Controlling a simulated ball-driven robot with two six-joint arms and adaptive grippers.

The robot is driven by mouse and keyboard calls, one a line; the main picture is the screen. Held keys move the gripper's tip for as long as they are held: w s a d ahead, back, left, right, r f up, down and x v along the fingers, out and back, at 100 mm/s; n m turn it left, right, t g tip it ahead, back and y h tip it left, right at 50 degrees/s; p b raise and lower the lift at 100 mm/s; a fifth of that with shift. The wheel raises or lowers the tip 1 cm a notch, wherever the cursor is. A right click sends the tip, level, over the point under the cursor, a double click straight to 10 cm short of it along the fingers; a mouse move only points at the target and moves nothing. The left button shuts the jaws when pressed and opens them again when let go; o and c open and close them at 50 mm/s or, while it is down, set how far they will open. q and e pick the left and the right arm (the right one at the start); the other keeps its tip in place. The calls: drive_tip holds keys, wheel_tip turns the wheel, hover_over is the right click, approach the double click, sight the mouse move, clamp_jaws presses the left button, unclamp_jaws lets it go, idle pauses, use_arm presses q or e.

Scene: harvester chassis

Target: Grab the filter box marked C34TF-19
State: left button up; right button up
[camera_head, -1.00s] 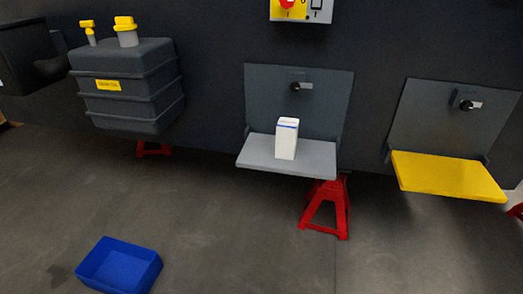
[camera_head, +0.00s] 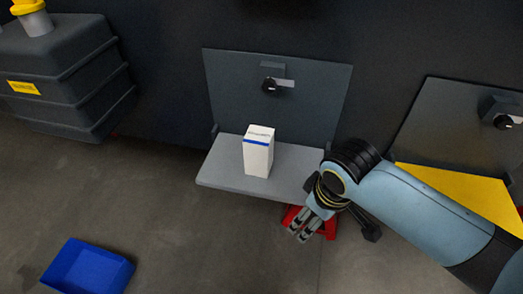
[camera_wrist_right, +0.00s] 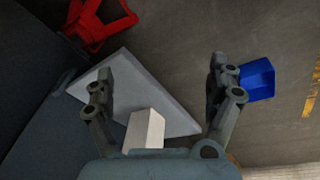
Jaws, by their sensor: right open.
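A white filter box (camera_head: 258,152) with a blue stripe stands upright on the grey fold-down shelf (camera_head: 215,175) in the head view. Small print shows near its top, too small to read. My right gripper (camera_head: 301,227) is in front of the shelf's right part, to the right of and lower in the picture than the box, not touching it. In the right wrist view the gripper's fingers (camera_wrist_right: 160,85) are spread wide with nothing between the tips. The white box (camera_wrist_right: 145,130) shows there beyond the gripper's base, over the grey shelf (camera_wrist_right: 150,80). My left gripper is not in view.
A yellow shelf (camera_head: 450,185) is at the right, partly behind my right arm. A red stand (camera_head: 325,228) is below the grey shelf. A blue bin (camera_head: 88,268) lies on the floor at lower left. A dark tank (camera_head: 60,75) is at upper left.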

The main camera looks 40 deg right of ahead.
sight(259, 135)
drive_tip(key=w+r+n, duration=0.2)
drive_tip(key=w+r, duration=0.1)
drive_tip(key=w, duration=0.4)
drive_tip(key=w+d+r+n+g, duration=0.1)
drive_tip(key=w+r+n, duration=0.1)
drive_tip(key=w, duration=0.5)
drive_tip(key=w+r+n+g+p, duration=0.1)
drive_tip(key=w+r, duration=0.3)
drive_tip(key=w, duration=0.4)
drive_tip(key=shift+d+n+y, duration=0.2)
drive_tip(key=shift+n+y, duration=0.2)
drive_tip(key=shift+w+f, duration=0.1)
drive_tip(key=shift+f, duration=0.1)
wheel_tip(259, 135, down, 7)
drive_tip(key=shift+r+b, duration=0.1)
drive_tip(key=shift+b, duration=1.1)
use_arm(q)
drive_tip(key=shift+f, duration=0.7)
use_arm(e)
drive_tip(key=c, duration=1.6)
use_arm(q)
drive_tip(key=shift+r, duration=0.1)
use_arm(e)
drive_tip(key=shift+r, duration=0.15)
drive_tip(key=shift+c, duration=0.2)
